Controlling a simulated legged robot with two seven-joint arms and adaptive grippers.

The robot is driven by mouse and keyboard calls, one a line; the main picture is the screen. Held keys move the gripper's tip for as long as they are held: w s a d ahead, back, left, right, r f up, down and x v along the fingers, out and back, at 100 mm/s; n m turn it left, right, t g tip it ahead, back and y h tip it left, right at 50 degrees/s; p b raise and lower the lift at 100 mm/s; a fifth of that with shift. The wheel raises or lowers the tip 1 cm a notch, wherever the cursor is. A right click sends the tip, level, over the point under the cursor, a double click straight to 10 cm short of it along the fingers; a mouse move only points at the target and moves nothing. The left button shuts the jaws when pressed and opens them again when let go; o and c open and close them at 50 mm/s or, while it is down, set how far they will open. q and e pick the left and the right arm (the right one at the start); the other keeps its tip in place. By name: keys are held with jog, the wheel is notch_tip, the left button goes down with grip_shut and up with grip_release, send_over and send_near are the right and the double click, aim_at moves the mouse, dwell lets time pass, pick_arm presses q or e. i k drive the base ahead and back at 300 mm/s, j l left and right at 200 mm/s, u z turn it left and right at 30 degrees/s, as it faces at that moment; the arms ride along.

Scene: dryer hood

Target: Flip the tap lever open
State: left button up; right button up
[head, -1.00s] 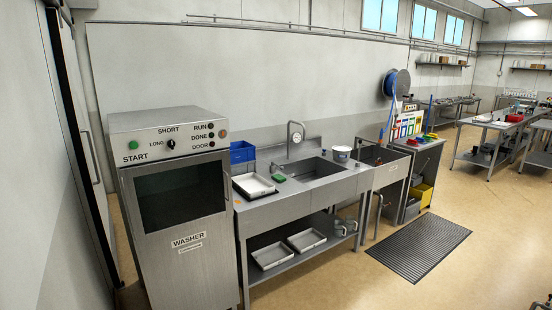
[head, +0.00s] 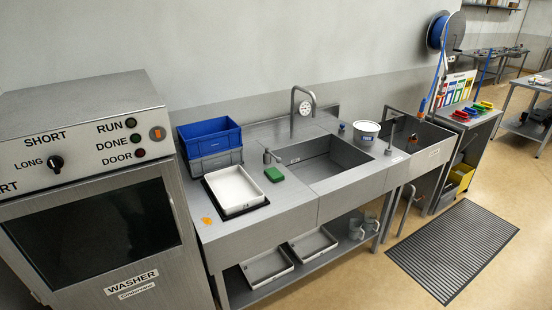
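A grey gooseneck tap (head: 294,104) stands upright at the back of the steel sink (head: 325,160) in the middle of the counter. A round white dial (head: 304,108) shows beside its neck. No lever can be made out clearly on the tap. A small upright metal fitting (head: 267,157) stands left of the basin, and a thin metal post (head: 390,137) stands at the second sink to the right. I cannot tell whether either has a lever. Neither of my grippers is in view.
The washer (head: 90,205) stands at the left. A white tray (head: 234,188), blue crate (head: 209,136), green sponge (head: 274,174) and white tub (head: 366,131) are on the counter. A dark floor mat (head: 453,247) lies at the right, with clear floor around it.

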aim_at(278, 160)
jog(key=u, duration=0.45)
jog(key=i+l+u, duration=0.6)
jog(key=l+u, duration=0.3)
jog(key=i+l, duration=0.15)
jog(key=l, duration=0.2)
jog(key=i+l, duration=0.1)
jog(key=l, duration=0.2)
jog(key=i+l+u, duration=0.1)
jog(key=l, duration=0.25)
jog(key=i, duration=0.05)
